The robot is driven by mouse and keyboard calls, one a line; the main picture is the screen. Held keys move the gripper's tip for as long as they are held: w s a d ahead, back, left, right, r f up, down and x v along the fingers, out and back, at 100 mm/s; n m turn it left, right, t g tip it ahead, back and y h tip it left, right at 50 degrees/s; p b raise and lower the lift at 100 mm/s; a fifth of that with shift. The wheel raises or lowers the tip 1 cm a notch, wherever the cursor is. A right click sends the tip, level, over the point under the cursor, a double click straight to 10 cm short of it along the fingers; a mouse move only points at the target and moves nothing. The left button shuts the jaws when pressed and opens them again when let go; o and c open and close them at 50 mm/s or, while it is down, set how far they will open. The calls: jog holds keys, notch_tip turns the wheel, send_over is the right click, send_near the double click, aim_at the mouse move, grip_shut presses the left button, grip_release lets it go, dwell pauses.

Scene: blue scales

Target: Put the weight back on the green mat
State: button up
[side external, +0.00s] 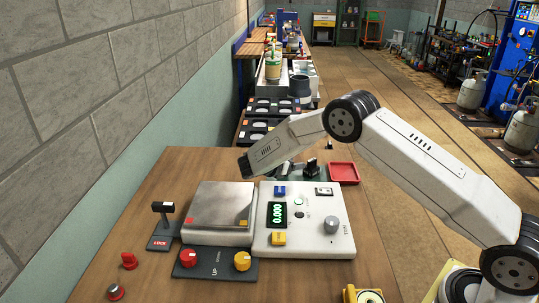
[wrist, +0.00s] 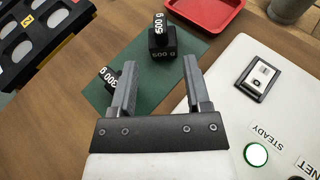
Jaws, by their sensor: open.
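The green mat (wrist: 150,85) lies flat on the table behind the scale. A black weight marked 500 g (wrist: 162,44) stands upright on it, in front of my fingertips; it also shows in the side view (side external: 311,166). The scale's steel pan (side external: 218,205) is empty and the display (side external: 277,214) reads 0.000.
A red tray (side external: 343,173) lies beyond the mat to the right. The white scale body (wrist: 275,90) borders the mat. A lock lever (side external: 162,220) stands left of the scale, with red and yellow knobs in front. Bare wood shows at front left.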

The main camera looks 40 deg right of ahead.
jog(key=shift+a, duration=0.2)
jog(key=shift+s+r, duration=0.1)
jog(key=shift+s, duration=0.05)
dwell(0.4)
